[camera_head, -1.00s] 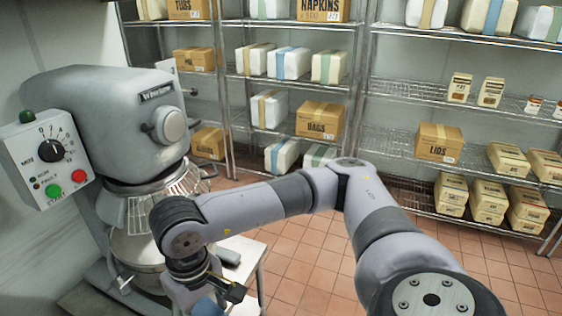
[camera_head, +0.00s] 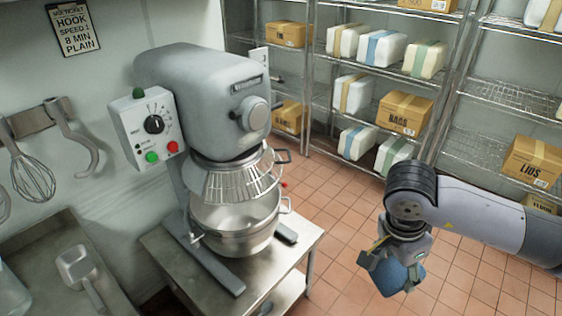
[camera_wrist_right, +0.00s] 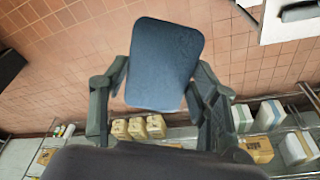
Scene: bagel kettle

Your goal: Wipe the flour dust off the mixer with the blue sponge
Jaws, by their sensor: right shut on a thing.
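The grey mixer (camera_head: 200,85) stands on a metal table at centre left in the head view, with a steel bowl (camera_head: 235,222) under its wire guard (camera_head: 240,178). I cannot make out flour dust on its body at this size. My right gripper (camera_head: 397,272) is to the right of the mixer, apart from it, above the tiled floor. It is shut on the blue sponge (camera_head: 402,280), which hangs below the fingers. In the right wrist view the sponge (camera_wrist_right: 165,62) is a dark blue rounded block between both fingers. My left gripper is not in view.
The mixer's metal table (camera_head: 315,240) has a front edge near the bowl. A metal sink or counter (camera_head: 50,240) with a scoop (camera_head: 80,270) is at left. A whisk (camera_head: 32,178) and hook hang on the wall. Shelves with boxes (camera_head: 403,114) line the back. Floor between is clear.

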